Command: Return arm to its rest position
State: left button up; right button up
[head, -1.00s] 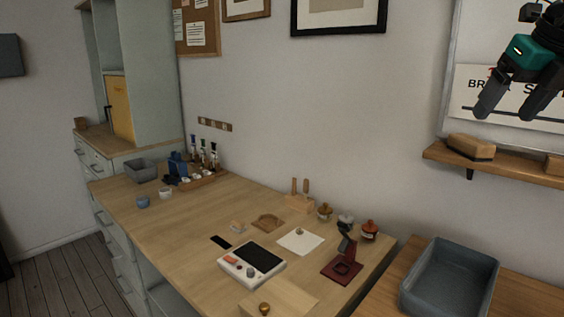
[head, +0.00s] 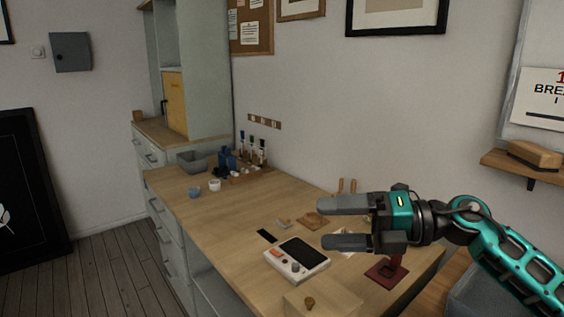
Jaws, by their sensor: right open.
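My right gripper (head: 335,222) is in front of the right part of the wooden workbench (head: 215,225) in the head view. Its two grey fingers point left, are spread apart, and hold nothing. The teal and black arm (head: 515,265) comes in from the right. The gripper hides part of the bench's back right area, including most of the white sheet and the jars seen there before. The dark red stand (head: 385,274) shows partly below the gripper. My left gripper is not in view.
A white device with a dark screen (head: 297,259) and a wooden box with a knob (head: 318,302) are near the bench front. A grey bin (head: 192,161), small cups and bottles stand at the far end.

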jog(key=s+d+f+m+t+h, duration=0.2)
jog(key=s+f+m+t+h, duration=0.1)
jog(key=f+m, duration=0.6)
jog(key=s+d+f+m+t+h, duration=0.2)
jog(key=f+m+t+h, duration=0.3)
jog(key=f+m, duration=0.4)
jog(key=s+d+f+m+t+h, duration=0.3)
jog(key=f+m, duration=0.6)
jog(key=m, duration=0.4)
jog(key=shift+s+f+t+h, duration=0.4)
jog(key=shift+s+t+h, duration=0.2)
jog(key=shift+h, duration=0.1)
jog(key=s+f+m+g, duration=0.1)
jog(key=s+f, duration=0.2)
jog(key=s+d+f+m+g+h, duration=0.1)
jog(key=s+f, duration=0.1)
jog(key=s, duration=0.1)
jog(key=s+f+m+g+h, duration=0.1)
jog(key=s+f+m+g, duration=0.1)
jog(key=s+f, duration=0.1)
jog(key=shift+s+d+f, duration=0.25)
jog(key=shift+d+f, duration=0.05)
jog(key=shift+d, duration=0.05)
jog(key=shift+c, duration=0.2)
